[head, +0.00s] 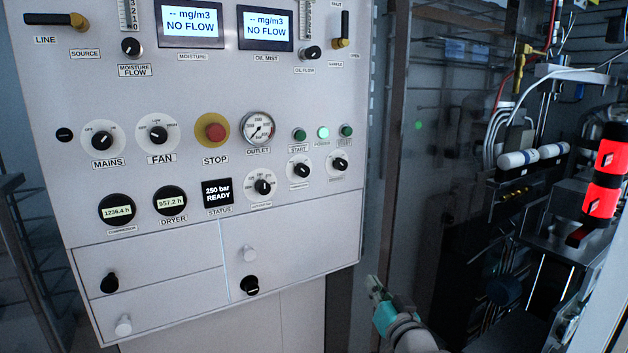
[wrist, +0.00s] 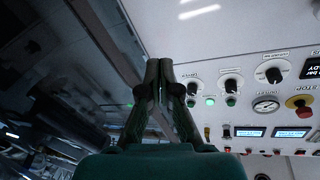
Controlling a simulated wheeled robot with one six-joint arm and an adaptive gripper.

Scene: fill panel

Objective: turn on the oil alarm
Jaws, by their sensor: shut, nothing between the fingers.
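The white control panel (head: 200,100) fills the left and middle of the head view. No label is legible as oil alarm. Three black selector knobs on white discs sit lower right on the panel: a left one (head: 263,187), a middle one (head: 300,170) and a right one (head: 338,165); their small labels are too blurred to read. The wrist view shows them upside down: left (wrist: 274,75), middle (wrist: 231,86), right (wrist: 191,89). My gripper (head: 374,285) is shut and empty, below and right of the panel's lower right edge, apart from the knobs. Its closed fingertips (wrist: 159,65) also show in the wrist view.
Above the knobs are a gauge (head: 258,128), a red stop button (head: 215,132) and small green buttons (head: 300,134). Drawers with knobs (head: 250,254) lie below. Right of the panel is a dark bay with pipes and a red-and-black cylinder (head: 603,175).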

